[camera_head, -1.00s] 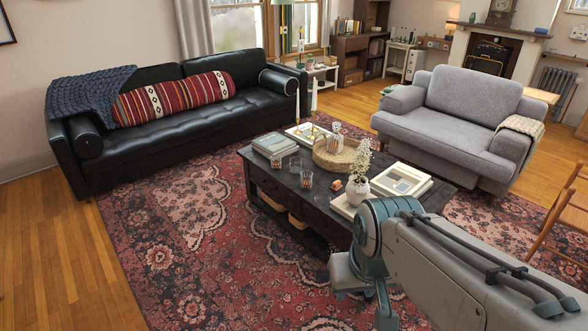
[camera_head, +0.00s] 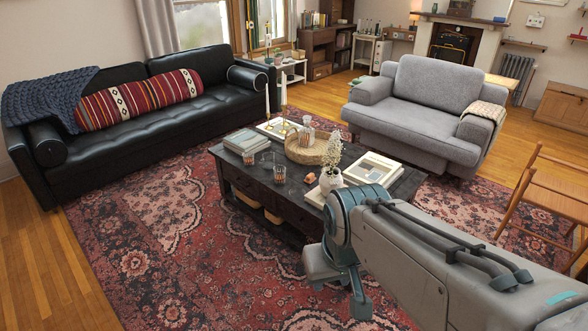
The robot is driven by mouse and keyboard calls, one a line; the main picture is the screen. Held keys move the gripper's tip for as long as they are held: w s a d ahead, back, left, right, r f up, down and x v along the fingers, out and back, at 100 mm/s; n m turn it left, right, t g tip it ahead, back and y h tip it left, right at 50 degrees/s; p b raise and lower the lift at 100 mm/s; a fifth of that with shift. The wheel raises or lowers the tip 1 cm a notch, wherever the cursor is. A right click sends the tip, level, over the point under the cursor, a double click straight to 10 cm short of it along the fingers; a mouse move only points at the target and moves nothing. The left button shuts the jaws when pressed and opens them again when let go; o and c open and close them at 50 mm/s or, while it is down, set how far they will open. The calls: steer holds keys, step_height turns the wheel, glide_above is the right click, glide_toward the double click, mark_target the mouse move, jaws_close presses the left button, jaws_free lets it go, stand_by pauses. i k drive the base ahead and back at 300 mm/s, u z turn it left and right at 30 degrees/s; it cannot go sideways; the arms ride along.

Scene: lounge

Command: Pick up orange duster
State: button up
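I cannot make out a clear orange duster. A small orange object (camera_head: 310,178) lies on the dark coffee table (camera_head: 277,203), near its front edge and left of a white flower vase (camera_head: 331,180). It is too small to identify. My arm reaches in from the lower right, and its far end (camera_head: 338,272) hangs in front of the table's near right corner, apart from the orange object in the picture. Fingertips cannot be made out clearly, and I see nothing held there. My arm hides part of the table's near side.
The table also holds books (camera_head: 247,141), glasses, a woven tray (camera_head: 307,152) and candlesticks. A black sofa (camera_head: 150,125) stands left and a grey armchair (camera_head: 420,110) behind right. A wooden folding chair (camera_head: 545,200) is at right. The patterned rug (camera_head: 170,250) is clear in front.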

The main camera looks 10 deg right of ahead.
mark_target(310, 178)
steer(key=u, duration=0.6)
steer(key=i, duration=1.9)
steer(key=z, duration=0.3)
steer(key=i, duration=1.2)
steer(key=z, duration=1.2)
steer(key=i, duration=0.5)
steer(key=z, duration=0.4)
